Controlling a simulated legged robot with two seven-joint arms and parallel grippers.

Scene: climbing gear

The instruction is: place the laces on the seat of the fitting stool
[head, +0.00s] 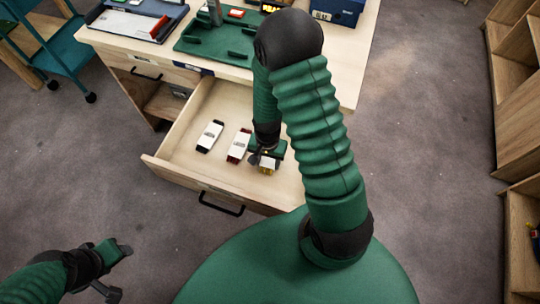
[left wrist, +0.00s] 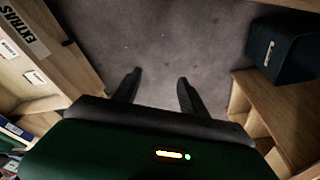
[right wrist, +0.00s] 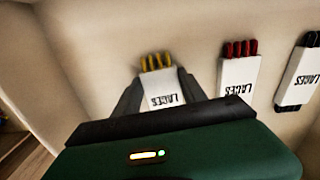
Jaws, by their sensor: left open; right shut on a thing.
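The yellow laces (right wrist: 159,88), bundled in a white labelled sleeve, are between the fingers of my right gripper (right wrist: 160,95), which is shut on them. In the head view the yellow laces (head: 267,167) show below my right gripper (head: 265,155), inside the open drawer (head: 180,148). Whether they touch the drawer floor is hard to tell. Red laces (head: 239,146) and black laces (head: 209,136) lie to their left in the drawer. My left gripper (head: 118,268) is open and empty over the floor, at lower left. I cannot make out the fitting stool in any view.
The drawer belongs to a wooden desk (head: 345,75) with a green tray (head: 215,45) and a blue box (head: 338,10) on top. A teal cart (head: 50,45) stands at upper left. Wooden shelves (head: 520,90) line the right. Carpet between is clear.

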